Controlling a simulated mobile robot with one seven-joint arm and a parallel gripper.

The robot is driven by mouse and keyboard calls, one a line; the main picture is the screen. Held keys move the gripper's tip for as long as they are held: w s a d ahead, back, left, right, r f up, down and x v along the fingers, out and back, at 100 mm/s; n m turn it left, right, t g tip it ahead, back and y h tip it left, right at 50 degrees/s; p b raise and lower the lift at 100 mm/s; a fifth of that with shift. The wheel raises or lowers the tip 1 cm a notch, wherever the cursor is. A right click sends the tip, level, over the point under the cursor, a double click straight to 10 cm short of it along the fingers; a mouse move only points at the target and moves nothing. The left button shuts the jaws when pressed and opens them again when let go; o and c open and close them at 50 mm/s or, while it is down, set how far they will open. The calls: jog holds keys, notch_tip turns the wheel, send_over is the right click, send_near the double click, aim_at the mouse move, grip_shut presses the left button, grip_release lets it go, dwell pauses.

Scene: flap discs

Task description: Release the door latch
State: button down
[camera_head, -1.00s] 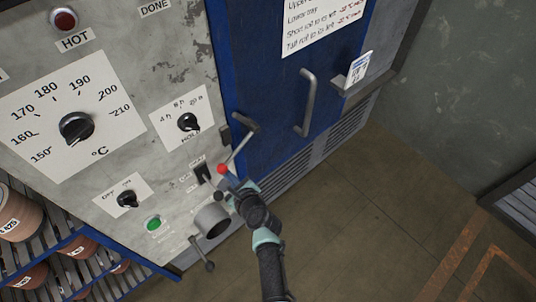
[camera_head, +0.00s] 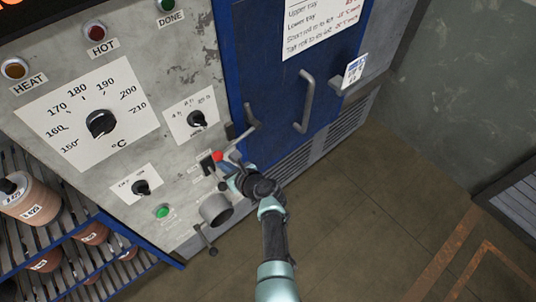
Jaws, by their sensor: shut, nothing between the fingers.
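The door latch is a grey lever (camera_head: 236,142) with a red ball knob (camera_head: 217,156) at its lower left end. It sits at the seam between the grey control panel and the blue oven door (camera_head: 274,85), and slants up to the right towards a dark catch (camera_head: 252,115) on the door's edge. The door looks closed. My gripper (camera_head: 232,166) is at the lever's lower end, just right of and below the red knob. It is shut and holds nothing. Whether its fingers touch the lever cannot be told at this size.
A grey door handle (camera_head: 306,102) sticks out to the right of the latch. A round grey spout-like fitting (camera_head: 216,209) is below my gripper, and a black switch (camera_head: 208,167) is to its left. A shelf rack (camera_head: 62,248) with brown containers stands at lower left.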

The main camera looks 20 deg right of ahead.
jog(key=shift+w+r, duration=0.1)
notch_tip(320, 180, down, 5)
jog(key=s+b, duration=0.1)
jog(key=b, duration=0.3)
jog(key=p+v, duration=0.3)
jog(key=v, duration=0.7)
jog(key=shift+r, duration=0.5)
